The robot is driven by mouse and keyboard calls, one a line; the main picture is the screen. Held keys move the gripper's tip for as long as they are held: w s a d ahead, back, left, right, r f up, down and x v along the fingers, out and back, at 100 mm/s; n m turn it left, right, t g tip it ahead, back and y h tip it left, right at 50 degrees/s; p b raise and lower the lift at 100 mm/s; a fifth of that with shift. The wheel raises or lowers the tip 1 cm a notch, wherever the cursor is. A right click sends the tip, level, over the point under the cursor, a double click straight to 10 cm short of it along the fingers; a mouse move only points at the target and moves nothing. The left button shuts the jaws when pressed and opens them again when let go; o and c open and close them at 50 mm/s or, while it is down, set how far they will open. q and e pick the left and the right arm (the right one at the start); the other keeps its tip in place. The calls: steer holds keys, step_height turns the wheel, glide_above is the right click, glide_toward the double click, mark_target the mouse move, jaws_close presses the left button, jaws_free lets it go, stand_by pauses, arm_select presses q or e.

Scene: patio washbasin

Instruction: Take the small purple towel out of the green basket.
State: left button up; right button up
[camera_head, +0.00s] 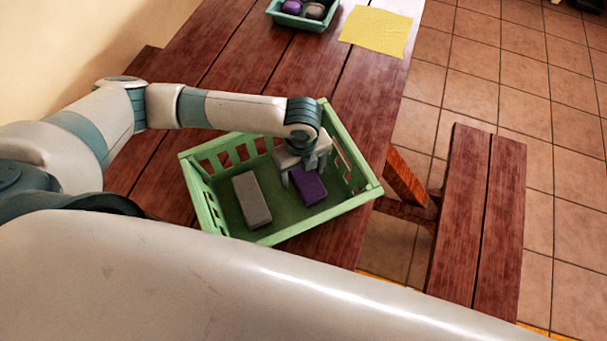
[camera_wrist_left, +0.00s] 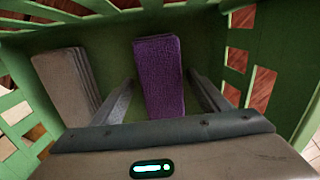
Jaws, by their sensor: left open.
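The small purple towel (camera_head: 308,186) lies folded in the right part of the green basket (camera_head: 283,233), on its floor. My left gripper (camera_head: 303,178) reaches down into the basket from above, right at the towel. In the left wrist view the towel (camera_wrist_left: 160,76) shows between the two open fingers (camera_wrist_left: 163,88), with a gap on each side. The fingers do not press on it. A folded grey-beige towel (camera_head: 251,199) lies in the basket to the left of the purple one; it also shows in the left wrist view (camera_wrist_left: 66,82). My right gripper is not in view.
The basket has slatted walls all round and stands on a red-brown wooden table (camera_head: 340,75). A teal tray (camera_head: 291,21) with round items and a yellow cloth (camera_head: 377,31) are at the far end. A wooden bench (camera_head: 478,215) stands at the right.

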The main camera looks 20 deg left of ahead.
mark_target(303, 172)
arm_select(q)
steer(key=shift+f, duration=0.25)
steer(key=c, duration=1.1)
steer(key=shift+r, duration=0.1)
steer(key=shift+c, duration=0.2)
step_height(303, 172, up, 9)
steer(key=shift+w+f+b, duration=0.1)
steer(key=shift+f+b, duration=0.05)
steer(key=shift+b, duration=0.9)
steer(key=shift+r, duration=0.6)
